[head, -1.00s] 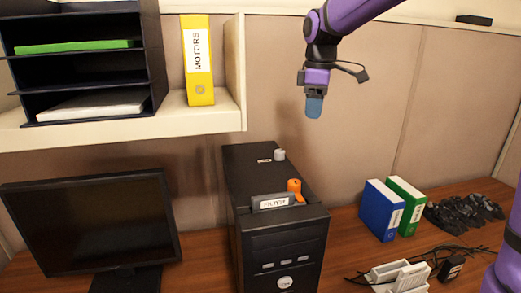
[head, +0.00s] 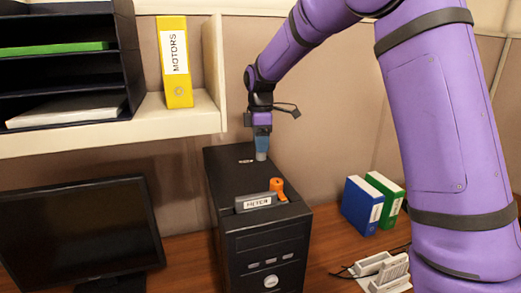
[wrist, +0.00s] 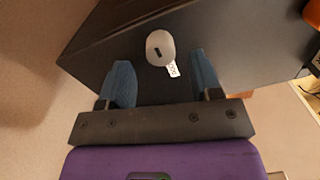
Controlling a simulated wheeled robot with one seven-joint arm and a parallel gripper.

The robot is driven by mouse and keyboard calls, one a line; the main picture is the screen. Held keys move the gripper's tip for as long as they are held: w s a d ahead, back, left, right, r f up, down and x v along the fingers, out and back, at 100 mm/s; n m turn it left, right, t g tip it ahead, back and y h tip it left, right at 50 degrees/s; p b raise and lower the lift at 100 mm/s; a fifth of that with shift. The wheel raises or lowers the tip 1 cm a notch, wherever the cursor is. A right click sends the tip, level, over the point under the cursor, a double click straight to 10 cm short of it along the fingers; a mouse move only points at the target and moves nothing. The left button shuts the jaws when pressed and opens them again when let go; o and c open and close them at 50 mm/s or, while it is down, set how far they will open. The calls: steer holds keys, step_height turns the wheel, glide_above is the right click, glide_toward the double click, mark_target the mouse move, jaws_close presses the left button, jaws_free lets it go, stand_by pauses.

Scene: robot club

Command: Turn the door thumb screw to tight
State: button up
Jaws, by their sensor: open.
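The thumb screw is a pale grey round knob (wrist: 160,48) with a dark slot mark, on the top of a black computer tower (wrist: 230,40). A small white label (wrist: 172,70) lies beside it; its lettering is too small to read surely. In the head view the knob (head: 261,156) shows just below my gripper's blue fingers. My gripper (wrist: 161,66) is open, pointing down. In the wrist view its two blue fingers stand left and right of the knob, with gaps on both sides. I cannot tell whether the tips reach down to the knob's height.
An orange knob (head: 277,186) and a grey piece labelled METER (head: 255,204) sit at the tower's front top. A monitor (head: 80,235) stands left, and blue (head: 361,207) and green (head: 386,198) binders right. A shelf with a yellow MOTORS binder (head: 175,65) hangs upper left.

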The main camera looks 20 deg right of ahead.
mark_target(261, 155)
steer(key=shift+f, duration=1.35)
steer(key=shift+c, duration=0.2)
steer(key=c, duration=0.9)
